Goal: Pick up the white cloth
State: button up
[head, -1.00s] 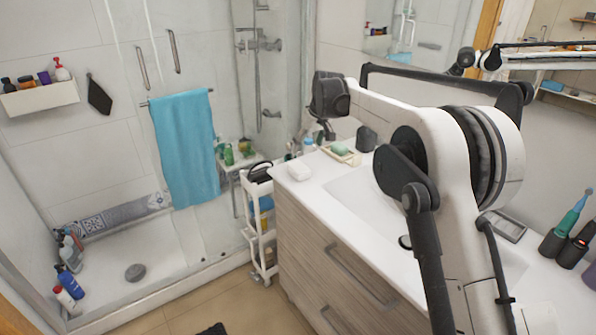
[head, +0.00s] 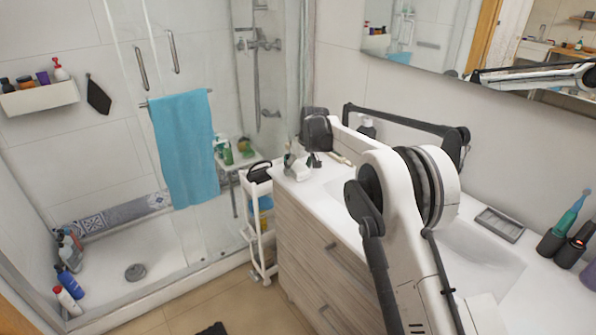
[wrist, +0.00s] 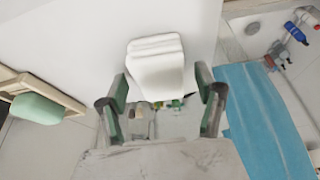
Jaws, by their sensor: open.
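The white cloth (wrist: 155,68) is a small folded block on the white counter, centred in the upper middle of the wrist view. In the head view the cloth (head: 298,173) is at the counter's far left corner, partly hidden by my gripper. My gripper (wrist: 160,80) is open, with one finger to each side of the cloth in the wrist view. In the head view my gripper (head: 301,159) points down just over the cloth. I cannot tell whether the fingers touch it.
A green soap in a wooden dish (wrist: 38,108) lies left in the wrist view. A blue towel (head: 186,145) hangs on the shower glass. A white cart (head: 259,222) with bottles stands beside the counter. A grey soap tray (head: 499,224) and electric toothbrushes (head: 567,228) are at the right.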

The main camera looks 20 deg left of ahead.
aim_at(296, 164)
jog(key=shift+a+f, duration=0.1)
jog(key=shift+f, duration=0.15)
jog(key=c, duration=1.1)
jog(key=shift+c, duration=0.3)
jog(key=shift+r, duration=0.15)
jog(key=shift+r, duration=0.6)
notch_tip(296, 164, up, 3)
jog(key=s+a+r, duration=0.5)
jog(key=s+r, duration=0.1)
jog(key=s, duration=0.4)
jog(key=shift+s+r+b, duration=0.25)
jog(key=shift+r+b, duration=0.05)
jog(key=shift+b, duration=0.15)
